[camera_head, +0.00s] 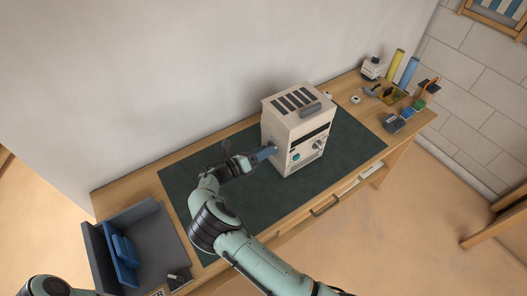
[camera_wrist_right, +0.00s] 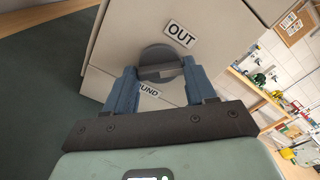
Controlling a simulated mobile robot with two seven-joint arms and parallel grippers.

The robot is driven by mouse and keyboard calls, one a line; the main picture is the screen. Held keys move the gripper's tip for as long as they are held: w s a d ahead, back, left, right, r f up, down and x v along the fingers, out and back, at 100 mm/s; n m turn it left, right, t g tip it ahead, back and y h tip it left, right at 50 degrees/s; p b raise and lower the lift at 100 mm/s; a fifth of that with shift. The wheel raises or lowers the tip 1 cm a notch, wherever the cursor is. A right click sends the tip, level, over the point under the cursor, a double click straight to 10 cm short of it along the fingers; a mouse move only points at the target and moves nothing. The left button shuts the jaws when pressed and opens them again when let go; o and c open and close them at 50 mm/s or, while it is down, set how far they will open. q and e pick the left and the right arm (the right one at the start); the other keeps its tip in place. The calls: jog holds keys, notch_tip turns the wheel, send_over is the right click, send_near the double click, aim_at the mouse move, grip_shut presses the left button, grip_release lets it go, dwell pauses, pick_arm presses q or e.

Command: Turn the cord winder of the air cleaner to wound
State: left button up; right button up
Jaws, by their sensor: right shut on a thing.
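The air cleaner (camera_head: 296,130) is a cream box with dark top slots, standing upright on the dark green mat. My right gripper (camera_head: 268,153) reaches its left side. In the right wrist view, the cord winder (camera_wrist_right: 160,55) is a dark round knob with a crossbar on the cleaner's side panel (camera_wrist_right: 120,45). The blue fingers of my right gripper (camera_wrist_right: 160,77) are shut on its crossbar, one at each end. An "OUT" label (camera_wrist_right: 180,34) sits above the knob; a label ending in "OUND" (camera_wrist_right: 148,91) shows below, partly hidden by a finger. My left gripper is out of view.
A grey open bin (camera_head: 165,240) with blue things inside stands at the table's left end. Several small items, including a yellow roll (camera_head: 396,65) and a blue roll (camera_head: 409,72), stand at the right end. The green mat (camera_head: 335,165) is clear around the cleaner.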

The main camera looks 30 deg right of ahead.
pick_arm(q)
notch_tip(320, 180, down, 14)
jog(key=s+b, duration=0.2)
jog(key=b, duration=1.2)
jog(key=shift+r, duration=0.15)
pick_arm(e)
jog(key=shift+m, duration=13.3)
jog(key=o, duration=1)
jog(key=shift+o, duration=0.2)
jog(key=shift+a, duration=0.1)
